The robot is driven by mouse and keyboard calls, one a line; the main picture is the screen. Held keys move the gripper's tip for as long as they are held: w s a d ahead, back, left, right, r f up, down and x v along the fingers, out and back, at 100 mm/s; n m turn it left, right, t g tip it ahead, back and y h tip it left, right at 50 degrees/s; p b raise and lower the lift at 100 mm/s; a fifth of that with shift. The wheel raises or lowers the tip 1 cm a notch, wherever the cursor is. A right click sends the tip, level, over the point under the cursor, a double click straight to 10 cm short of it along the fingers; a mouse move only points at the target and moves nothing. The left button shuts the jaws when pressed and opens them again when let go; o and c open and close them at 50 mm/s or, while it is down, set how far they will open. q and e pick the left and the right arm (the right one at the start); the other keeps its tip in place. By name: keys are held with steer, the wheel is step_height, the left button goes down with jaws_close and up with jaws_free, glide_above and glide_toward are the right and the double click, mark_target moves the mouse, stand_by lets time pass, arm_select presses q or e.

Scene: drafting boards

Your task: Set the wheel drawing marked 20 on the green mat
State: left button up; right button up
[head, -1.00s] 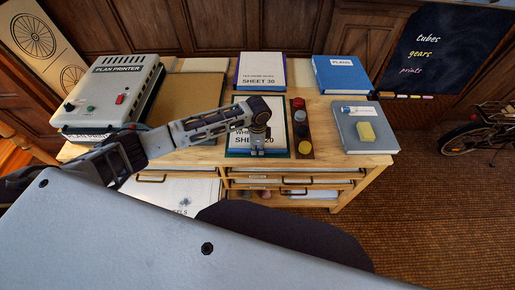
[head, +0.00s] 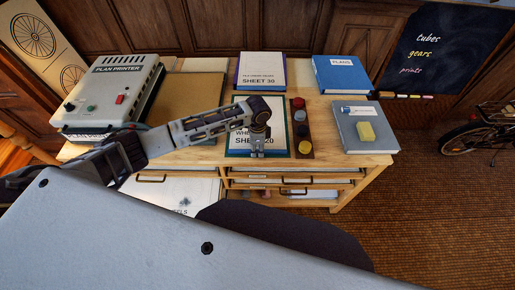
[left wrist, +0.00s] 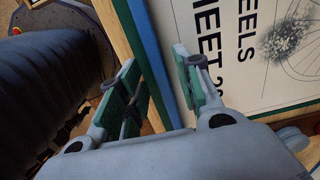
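The wheel drawing marked 20 (head: 238,145) is a white sheet lying flat on the wooden cabinet top, with a teal-green border (head: 287,130) along its right side. In the left wrist view the sheet (left wrist: 262,60) shows "WHEELS" and part of a spoked wheel, with a blue band (left wrist: 166,50) along its edge. I cannot tell whether these coloured edges are a mat or a backing. My left gripper (head: 257,153) is at the sheet's front edge, its fingers apart. It also shows in the left wrist view (left wrist: 160,85), with the blue edge between the fingers. My right gripper is out of view.
The plan printer (head: 115,85) stands left beside a brown board (head: 188,100). Sheet 30 (head: 262,72) lies behind. A strip of round knobs (head: 300,125) is close on the right. A blue binder (head: 343,75) and grey folder (head: 365,130) lie farther right.

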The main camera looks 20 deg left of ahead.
arm_select(q)
step_height(320, 180, up, 12)
steer(key=shift+f, duration=0.25)
stand_by(0.4)
stand_by(0.5)
